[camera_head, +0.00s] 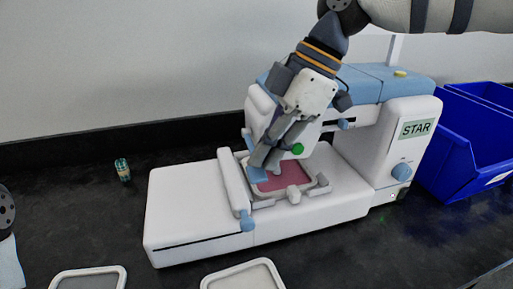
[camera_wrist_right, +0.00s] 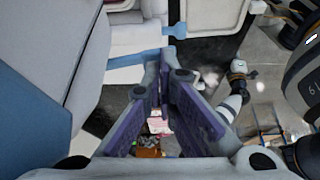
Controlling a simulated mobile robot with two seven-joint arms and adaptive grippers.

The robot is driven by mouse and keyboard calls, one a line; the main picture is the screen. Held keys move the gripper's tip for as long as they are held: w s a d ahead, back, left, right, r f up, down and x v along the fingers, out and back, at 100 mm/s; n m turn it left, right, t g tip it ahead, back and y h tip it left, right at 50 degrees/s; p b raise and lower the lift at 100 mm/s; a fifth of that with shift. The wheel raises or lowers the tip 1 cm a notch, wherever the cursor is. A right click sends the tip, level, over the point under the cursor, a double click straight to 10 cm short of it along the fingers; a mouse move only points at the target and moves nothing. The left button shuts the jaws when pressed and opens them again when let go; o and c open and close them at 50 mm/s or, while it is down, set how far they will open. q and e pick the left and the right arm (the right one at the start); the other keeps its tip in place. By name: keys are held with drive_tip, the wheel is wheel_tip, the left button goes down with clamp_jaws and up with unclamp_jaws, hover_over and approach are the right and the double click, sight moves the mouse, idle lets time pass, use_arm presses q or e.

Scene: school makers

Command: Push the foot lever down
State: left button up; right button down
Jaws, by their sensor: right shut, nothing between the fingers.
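The white and blue embroidery machine (camera_head: 300,209) stands on the dark counter. A short blue lever (camera_head: 345,123) sticks out of its head, just right of my right gripper; I cannot tell for certain that it is the foot lever. My right gripper (camera_head: 265,157) reaches down in front of the machine's head, fingers shut and empty. Its fingertips are close to a blue part (camera_head: 258,174) above the hoop's red cloth (camera_head: 279,181); contact is unclear. In the right wrist view the fingers (camera_wrist_right: 165,75) converge near a blue bar (camera_wrist_right: 140,58). My left gripper is out of view.
A blue-knobbed clamp (camera_head: 245,221) sits left of the hoop. Blue bins (camera_head: 463,150) stand close at the right. Two pale frames (camera_head: 243,275) lie at the front edge. A small green item (camera_head: 122,170) stands at the left, with clear counter around it.

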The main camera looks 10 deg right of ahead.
drive_tip(key=shift+d+r, duration=0.25)
drive_tip(key=shift+d, duration=0.1)
drive_tip(key=shift+d+r, duration=0.25)
drive_tip(key=shift+d, duration=0.95)
drive_tip(key=v, duration=1.2)
drive_tip(key=shift+s, duration=0.1)
